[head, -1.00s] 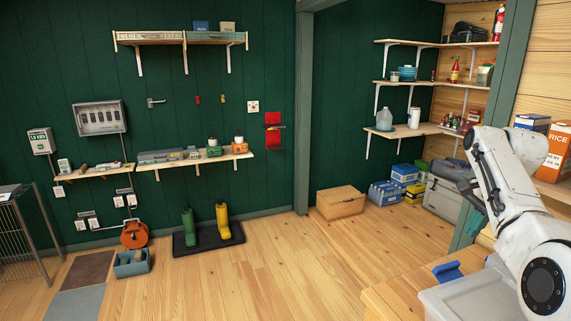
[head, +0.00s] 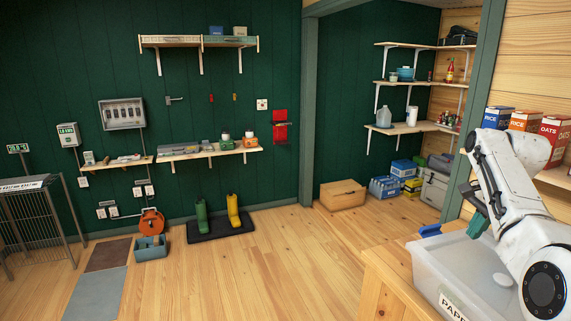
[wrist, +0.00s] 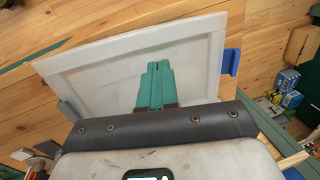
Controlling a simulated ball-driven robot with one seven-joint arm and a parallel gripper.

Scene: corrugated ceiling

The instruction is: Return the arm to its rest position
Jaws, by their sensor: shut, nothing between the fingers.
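My white arm stands at the right of the head view, bent, with its gripper (head: 473,208) hanging above a translucent plastic bin. In the wrist view my gripper (wrist: 157,70) shows as two teal fingers pressed together with nothing between them. The bin (wrist: 100,65) lies beyond the fingers there. In the head view the bin (head: 435,268) sits on a wooden bench, and part of it is hidden behind my arm.
The wooden bench (head: 385,290) fills the lower right. Rice and oats boxes (head: 524,120) stand on a shelf behind my arm. A cardboard box (head: 343,195) and a grey chest (head: 434,190) rest on the floor. A wire cage (head: 40,230) stands at left. The middle floor is clear.

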